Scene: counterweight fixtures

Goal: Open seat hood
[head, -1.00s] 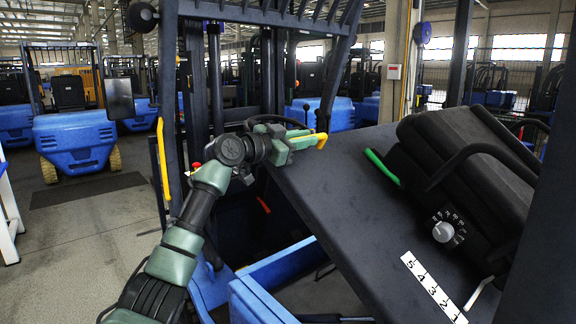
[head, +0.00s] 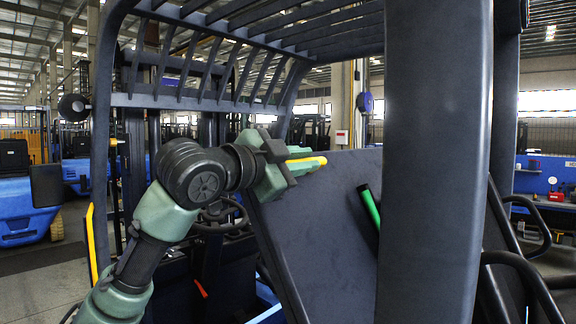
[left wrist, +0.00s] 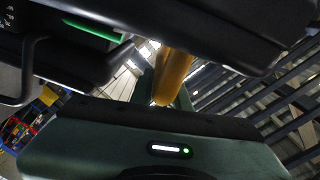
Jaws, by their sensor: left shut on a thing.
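The seat hood (head: 325,225) is a dark panel, raised and tilted steeply in the head view. A yellow handle (head: 308,161) sticks out at its upper edge. My left gripper (head: 285,165) is shut on the handle, whose yellow tip shows past the fingers. The left wrist view shows the yellow handle (left wrist: 172,78) and the dark hood underside or face (left wrist: 190,22) close above. A green lever (head: 368,205) sits on the hood and shows in the left wrist view too (left wrist: 92,27). The seat is mostly hidden behind a pillar. My right gripper is in neither view.
A thick dark pillar (head: 432,150) stands close in front, right of centre. An overhead guard of slats (head: 270,30) spans the top. A steering wheel (head: 222,218) lies behind my left arm. Black loops (head: 520,270) show right of the pillar.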

